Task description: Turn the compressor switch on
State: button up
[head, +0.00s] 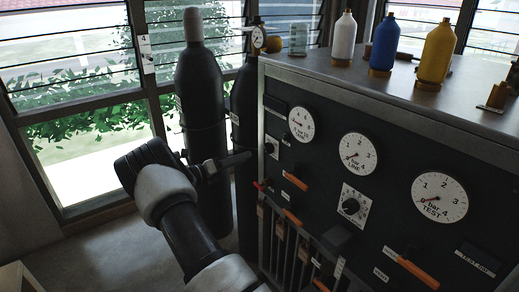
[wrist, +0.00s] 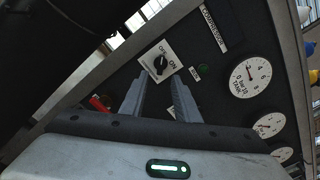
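The compressor switch (wrist: 160,66) is a black rotary knob on a white plate marked OFF and ON, below a COMPRESSOR label (wrist: 214,27). Its pointer is too small to read surely. In the head view the switch (head: 270,148) is at the panel's left edge. My gripper (wrist: 158,92) is open and empty, its two grey fingers apart and pointing toward the switch. In the head view my gripper (head: 243,158) reaches in from the left, its fingertips just left of the panel. I see no contact with the knob.
A green lamp (wrist: 203,71) and a tank gauge (wrist: 250,75) sit beside the switch. Orange levers (head: 295,181) and a red one (wrist: 99,104) stick out lower on the panel. Dark tall cylinders (head: 203,95) stand close behind my gripper. Bottles (head: 385,45) stand on the cabinet top.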

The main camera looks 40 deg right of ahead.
aim_at(266, 150)
jog(key=d, duration=0.3)
jog(key=s+d+b, duration=0.1)
jog(key=d, duration=0.5)
jog(key=shift+s+d+b, duration=0.15)
jog(key=shift+d+b, duration=0.15)
grip_shut()
dwell(1.1)
